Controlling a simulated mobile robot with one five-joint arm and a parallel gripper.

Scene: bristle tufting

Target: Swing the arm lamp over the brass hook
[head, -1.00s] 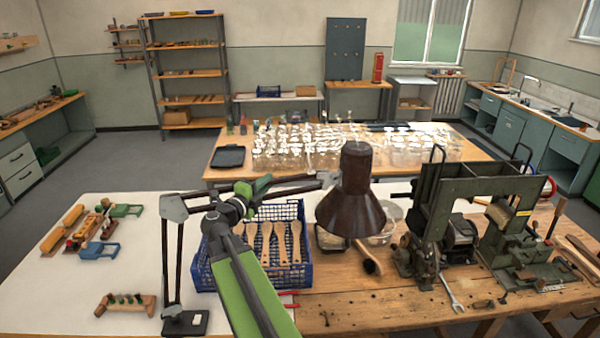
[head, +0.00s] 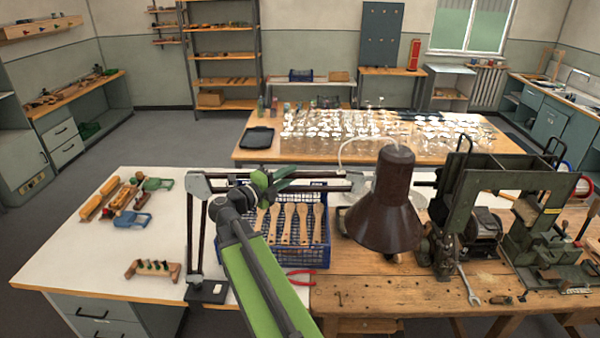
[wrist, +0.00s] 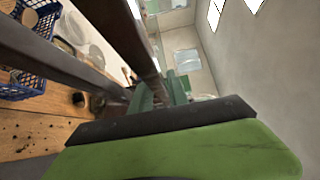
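The arm lamp has a dark brown cone shade (head: 385,205) that hangs over the wooden bench, just left of the green machine. Its jointed arm rises from a dark base (head: 205,290) on the white tabletop and runs right across the blue crate. My gripper (head: 272,185), green, is at the lamp's horizontal arm, above the crate. In the wrist view the dark lamp bars (wrist: 60,55) pass close to my gripper (wrist: 158,95). I cannot tell whether its fingers are closed around a bar. I cannot make out a brass hook.
A blue crate (head: 321,255) holds several wooden brush handles. Red-handled pliers (head: 303,276) lie in front of it. A heavy green machine (head: 480,210) stands close to the shade's right, with a wrench (head: 468,287) before it. The white tabletop (head: 90,250) is partly clear at left.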

